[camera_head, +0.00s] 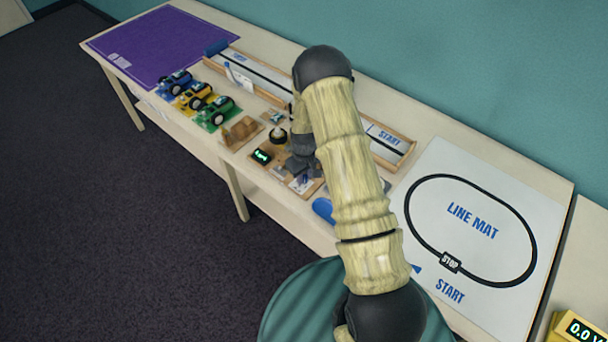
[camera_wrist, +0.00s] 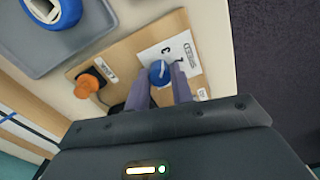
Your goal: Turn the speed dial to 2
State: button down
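The blue speed dial (camera_wrist: 160,72) is a round knob with a pale pointer line. It stands on a white card marked SPEED (camera_wrist: 190,55), fixed to a wooden board (camera_wrist: 125,55). My gripper (camera_wrist: 161,77) has its two grey fingers on either side of the dial in the wrist view. The fingers are close to the knob's sides; whether they press on it is unclear. Digits on the card are partly covered by the fingers. In the head view, my gripper (camera_head: 302,166) is over the board, and the dial is hidden. A small display (camera_head: 261,156) glows green beside it.
An orange knob (camera_wrist: 87,85) sits close by on the board. A grey tray with a blue ring-shaped item (camera_wrist: 52,12) lies near. Model cars (camera_head: 217,112), a track (camera_head: 250,72) and a line mat (camera_head: 470,260) share the table. Dark floor is open in front.

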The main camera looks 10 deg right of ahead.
aim_at(304, 177)
jog(key=shift+m, duration=0.4)
jog(key=m+b, duration=0.1)
jog(key=m, duration=0.3)
jog(key=shift+b, duration=0.4)
jog(key=m, duration=0.5)
jog(key=shift+b, duration=0.4)
jog(key=c, duration=1.2)
grip_release()
jog(key=shift+r, duration=0.1)
notch_tip(304, 177, up, 17)
jog(key=b, duration=0.1)
